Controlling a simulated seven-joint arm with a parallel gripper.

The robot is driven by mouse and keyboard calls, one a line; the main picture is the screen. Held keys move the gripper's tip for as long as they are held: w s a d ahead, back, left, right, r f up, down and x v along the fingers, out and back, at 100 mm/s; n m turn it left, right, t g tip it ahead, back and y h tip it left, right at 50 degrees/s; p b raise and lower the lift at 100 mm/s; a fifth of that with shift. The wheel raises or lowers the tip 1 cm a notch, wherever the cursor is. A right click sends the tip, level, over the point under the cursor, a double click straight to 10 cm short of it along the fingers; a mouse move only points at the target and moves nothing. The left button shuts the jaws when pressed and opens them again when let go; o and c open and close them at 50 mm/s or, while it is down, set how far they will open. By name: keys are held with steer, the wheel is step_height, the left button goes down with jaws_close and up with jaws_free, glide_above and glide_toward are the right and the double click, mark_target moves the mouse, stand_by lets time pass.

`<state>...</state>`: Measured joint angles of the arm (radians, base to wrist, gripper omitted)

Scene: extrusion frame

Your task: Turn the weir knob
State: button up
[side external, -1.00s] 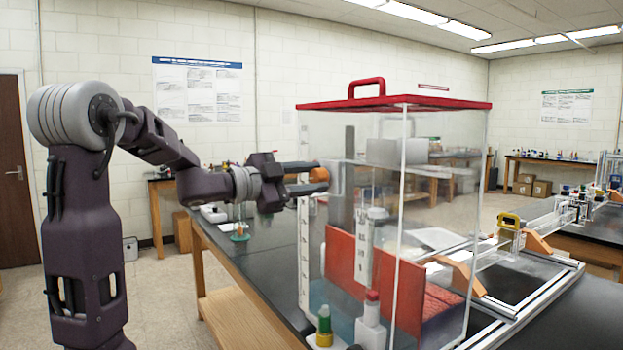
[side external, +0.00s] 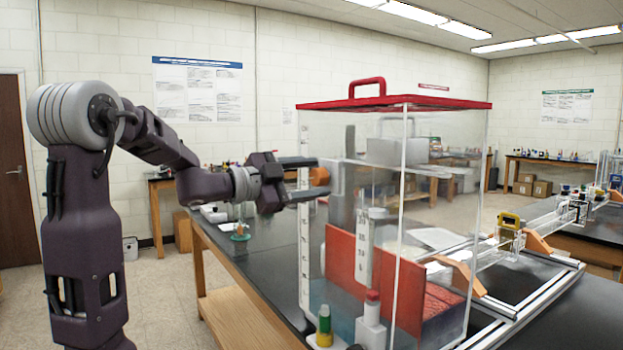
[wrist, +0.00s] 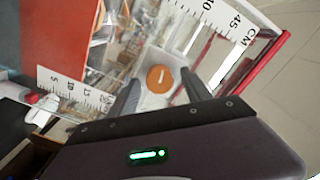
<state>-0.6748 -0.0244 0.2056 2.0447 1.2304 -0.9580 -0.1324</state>
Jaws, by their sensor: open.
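The weir knob (wrist: 158,79) is a round orange knob with a short white mark. It sits on a pale block (wrist: 154,99) and shows between my two fingers in the wrist view. In the side view the orange knob (side external: 320,177) is on the left side of the clear tank (side external: 440,180), under its red lid. My gripper (side external: 313,178) is open, with one finger above and one below the knob. Its fingers also show in the wrist view (wrist: 162,92), left and right of the knob. I cannot tell whether either finger touches it.
White centimetre scales (wrist: 75,92) run along the tank. A red panel (side external: 347,262) stands inside it. Green-topped (side external: 324,320) and red-topped (side external: 371,310) fittings stand at the tank's lower front. An aluminium rail frame (side external: 530,290) lies to the right on the black bench (side external: 235,258).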

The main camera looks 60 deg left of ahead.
steer(key=s, duration=0.7)
steer(key=s+d+f+n+g, duration=1)
steer(key=s+d+f, duration=0.7)
steer(key=d, duration=0.4)
steer(key=shift+s+d+f+g, duration=0.3)
steer(key=shift+s+f+g, duration=0.15)
steer(key=shift+g, duration=0.75)
steer(key=shift+r, duration=0.1)
